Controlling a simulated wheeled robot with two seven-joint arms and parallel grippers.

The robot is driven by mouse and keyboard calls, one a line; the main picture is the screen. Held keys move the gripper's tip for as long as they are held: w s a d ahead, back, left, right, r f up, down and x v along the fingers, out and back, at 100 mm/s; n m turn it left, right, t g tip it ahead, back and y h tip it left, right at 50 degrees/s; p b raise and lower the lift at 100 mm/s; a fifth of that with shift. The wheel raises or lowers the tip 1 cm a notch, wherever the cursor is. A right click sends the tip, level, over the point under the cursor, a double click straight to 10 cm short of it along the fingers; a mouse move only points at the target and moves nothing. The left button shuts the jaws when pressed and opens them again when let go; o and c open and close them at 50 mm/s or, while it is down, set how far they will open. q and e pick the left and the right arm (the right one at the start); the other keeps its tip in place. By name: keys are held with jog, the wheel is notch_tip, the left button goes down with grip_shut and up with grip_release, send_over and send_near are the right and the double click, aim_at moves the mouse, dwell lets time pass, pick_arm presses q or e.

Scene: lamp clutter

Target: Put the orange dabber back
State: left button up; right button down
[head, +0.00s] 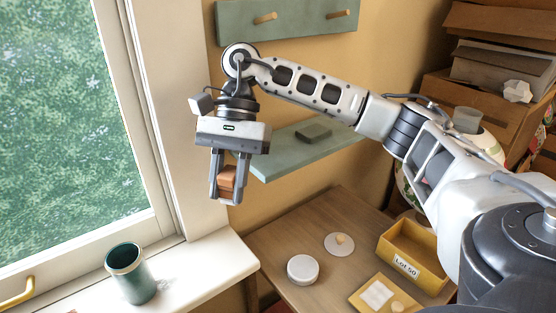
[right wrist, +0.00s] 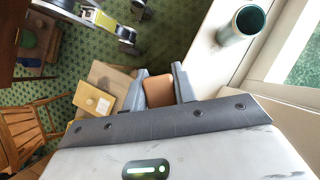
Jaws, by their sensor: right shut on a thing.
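The orange dabber (head: 227,180) is a small orange-brown block between the fingers of my right gripper (head: 226,190). The gripper is shut on it and points down, held in the air in front of the wall and the window frame, left of the green shelf. In the right wrist view the dabber (right wrist: 159,90) shows between the two grey fingers (right wrist: 160,92). The fingers hide part of its sides. My left gripper is not seen in the head view.
A dark green cup (head: 130,274) stands on the white windowsill (head: 190,270). A green shelf (head: 285,158) holds a dark block (head: 314,132). Below, a wooden table (head: 345,215) bears a white round tin (head: 302,269), a knobbed disc (head: 339,244) and a yellow "Lot 50" box (head: 412,262).

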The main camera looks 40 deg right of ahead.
jog(key=s+d+r+m+t+h+b, duration=0.25)
jog(key=d+r+m+t, duration=0.35)
jog(key=m, duration=0.7)
jog(key=s+d+r+m+t+h+b, duration=0.2)
jog(key=s+d+r+m+t+h, duration=0.15)
jog(key=d+r+m, duration=0.6)
jog(key=m, duration=0.3)
send_over(271, 153)
jog(key=shift+g, duration=0.25)
jog(key=f, duration=0.7)
jog(key=f+b, duration=0.1)
jog(key=f, duration=0.3)
jog(key=shift+s+a+f, duration=0.1)
jog(key=shift+s+f, duration=0.15)
jog(key=shift+f, duration=0.05)
jog(key=f, duration=0.3)
jog(key=shift+w+f, duration=0.1)
jog(key=shift+w, duration=0.25)
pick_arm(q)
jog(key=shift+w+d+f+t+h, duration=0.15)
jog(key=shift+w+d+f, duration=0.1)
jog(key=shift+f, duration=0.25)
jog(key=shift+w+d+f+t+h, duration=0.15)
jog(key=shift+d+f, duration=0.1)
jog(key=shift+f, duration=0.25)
pick_arm(e)
jog(key=shift+f, duration=0.35)
jog(key=shift+f, duration=0.1)
jog(key=c, duration=1.1)
grip_release()
